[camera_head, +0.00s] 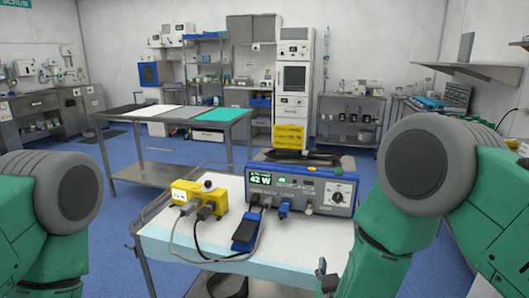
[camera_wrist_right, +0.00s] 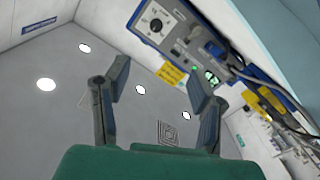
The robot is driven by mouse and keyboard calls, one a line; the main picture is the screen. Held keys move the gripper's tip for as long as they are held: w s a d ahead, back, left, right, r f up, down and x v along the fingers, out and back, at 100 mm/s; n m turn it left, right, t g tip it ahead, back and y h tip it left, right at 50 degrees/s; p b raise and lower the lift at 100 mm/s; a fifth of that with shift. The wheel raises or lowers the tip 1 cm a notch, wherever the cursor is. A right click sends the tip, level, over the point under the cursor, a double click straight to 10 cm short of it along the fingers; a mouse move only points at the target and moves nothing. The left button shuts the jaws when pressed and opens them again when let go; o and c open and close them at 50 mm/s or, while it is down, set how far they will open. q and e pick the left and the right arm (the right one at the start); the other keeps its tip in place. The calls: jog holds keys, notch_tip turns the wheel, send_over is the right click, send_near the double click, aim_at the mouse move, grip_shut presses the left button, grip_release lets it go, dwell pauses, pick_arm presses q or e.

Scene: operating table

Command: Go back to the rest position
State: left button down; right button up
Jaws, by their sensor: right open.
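My right arm, green with a grey joint, comes in at the right of the head view. Only a small grey part of my right gripper (camera_head: 322,276) shows there, at the front right edge of the white-topped cart (camera_head: 290,240). In the right wrist view, the two dark fingers of my right gripper (camera_wrist_right: 157,80) stand wide apart with nothing between them. My left arm shows at the left of the head view; its gripper is out of the picture.
On the cart stand a blue-grey power unit (camera_head: 318,190) reading 42 W, a yellow box (camera_head: 200,198) with cables, and a blue pedal-like block (camera_head: 246,231). The unit also shows in the wrist view (camera_wrist_right: 168,25). A steel table (camera_head: 180,118) stands behind; blue floor lies between.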

jog(key=s+d+f+g+y, duration=0.2)
jog(key=s+d+f+g, duration=0.15)
jog(key=s+f, duration=0.4)
jog(key=s+d+f+g+y, duration=0.25)
jog(key=s+f+g, duration=0.3)
jog(key=f, duration=0.35)
jog(key=s+d+f+g, duration=0.1)
jog(key=s+g, duration=0.1)
jog(key=s, duration=0.5)
jog(key=s+d+f+m+g, duration=0.1)
jog(key=s+d+g, duration=0.1)
jog(key=s, duration=0.5)
jog(key=s+d+f+g, duration=0.1)
jog(key=s+d+g, duration=0.1)
jog(key=s, duration=0.6)
jog(key=shift+d+f+m+g, duration=0.15)
jog(key=shift+f+m+g, duration=0.2)
jog(key=shift+g, duration=0.35)
